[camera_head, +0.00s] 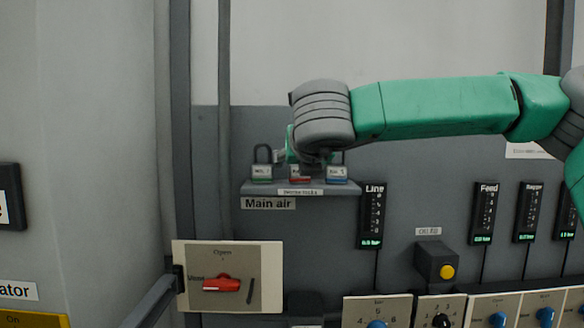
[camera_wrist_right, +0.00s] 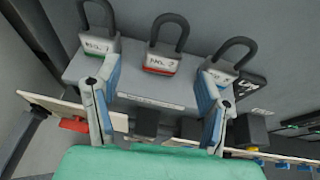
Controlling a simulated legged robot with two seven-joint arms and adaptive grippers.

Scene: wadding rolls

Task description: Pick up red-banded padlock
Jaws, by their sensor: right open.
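The red-banded padlock (camera_wrist_right: 161,60) stands upright on a small grey shelf (camera_wrist_right: 140,90), in the middle of a row of three, shackle up. In the head view its red band (camera_head: 299,180) shows, but its upper part is hidden behind my right gripper. My right gripper (camera_wrist_right: 158,82) is open and empty, with one finger on each side of the red-banded padlock's line and apart from it. In the head view the right gripper (camera_head: 306,158) is mostly hidden by my wrist. My left gripper is not in view.
A green-banded padlock (camera_wrist_right: 97,38) stands left of the red one, and a blue-banded padlock (camera_wrist_right: 222,68) right. My finger overlaps each in the wrist view; contact cannot be told. A red-handled switch (camera_head: 221,284) and a yellow-button box (camera_head: 437,263) are below.

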